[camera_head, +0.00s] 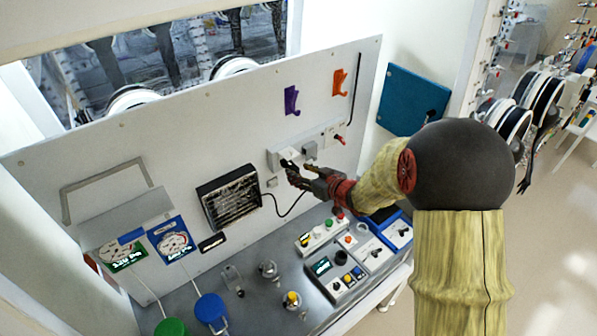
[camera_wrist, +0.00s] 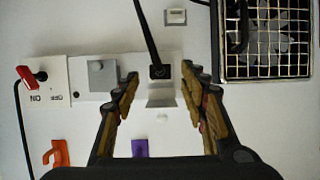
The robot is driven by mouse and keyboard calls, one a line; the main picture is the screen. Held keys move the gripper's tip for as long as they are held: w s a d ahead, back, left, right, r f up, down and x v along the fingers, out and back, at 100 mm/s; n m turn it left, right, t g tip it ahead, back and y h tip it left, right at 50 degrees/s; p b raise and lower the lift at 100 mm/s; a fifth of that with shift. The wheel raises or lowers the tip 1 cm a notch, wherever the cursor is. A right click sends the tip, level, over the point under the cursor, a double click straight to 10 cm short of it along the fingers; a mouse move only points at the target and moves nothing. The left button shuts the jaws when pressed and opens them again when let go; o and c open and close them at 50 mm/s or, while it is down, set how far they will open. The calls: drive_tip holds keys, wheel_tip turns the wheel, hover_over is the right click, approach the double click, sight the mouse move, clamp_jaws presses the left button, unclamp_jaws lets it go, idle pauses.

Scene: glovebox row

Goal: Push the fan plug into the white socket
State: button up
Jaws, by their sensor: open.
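The white socket (camera_head: 276,158) is mounted on the upright panel and also shows in the wrist view (camera_wrist: 173,60). The black fan plug (camera_wrist: 158,72) sits at the socket face, with its cable running up in the wrist view; I cannot tell how deep it is in. The fan (camera_head: 231,198) is a dark square frame with a grille, partly seen in the wrist view (camera_wrist: 265,40). My gripper (camera_head: 288,168) is open close to the panel. In the wrist view its fingers (camera_wrist: 160,80) are on either side of the plug, apart from it.
A grey block (camera_wrist: 102,76) and a red-handled switch (camera_wrist: 30,76) are beside the socket. Purple (camera_head: 291,99) and orange (camera_head: 338,82) hooks are above it in the head view. Control boxes (camera_head: 340,275) stand on the grey bench (camera_head: 255,312) below.

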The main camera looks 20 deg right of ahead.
drive_tip(key=v, duration=1)
drive_tip(key=shift+s, duration=0.15)
drive_tip(key=shift+r, duration=0.15)
